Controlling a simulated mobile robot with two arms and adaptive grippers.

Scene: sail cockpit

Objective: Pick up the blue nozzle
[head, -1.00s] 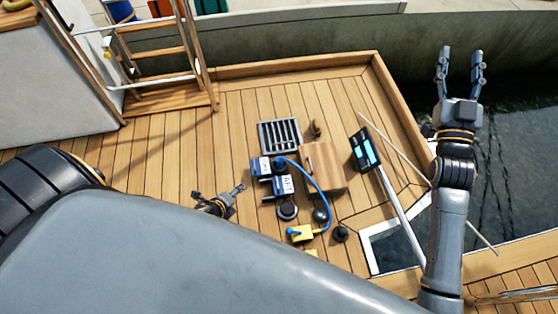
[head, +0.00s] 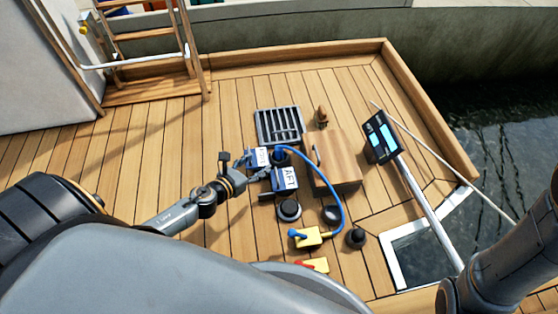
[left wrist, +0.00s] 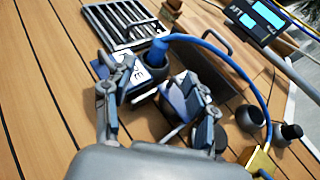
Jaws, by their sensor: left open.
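The blue nozzle (head: 281,153) stands in a dark round holder, with a blue hose (head: 337,200) curving away from its top. In the left wrist view the nozzle (left wrist: 158,52) shows just beyond the fingertips, upright in the holder. My left gripper (head: 246,165) is open, left of the nozzle and close to the labelled blue-and-white blocks. The left wrist view shows its two fingers (left wrist: 158,78) spread with a gap between them, nothing gripped. Whether a finger touches a block cannot be told. My right gripper is out of view; only its arm shows at the lower right.
An AFT block (head: 286,181) stands beside the nozzle. A wooden box (head: 336,160), a grate (head: 279,126), a yellow block (head: 308,237) and dark round pieces (head: 289,210) are close by. A display on a pole (head: 381,137) stands right. Deck at left is clear.

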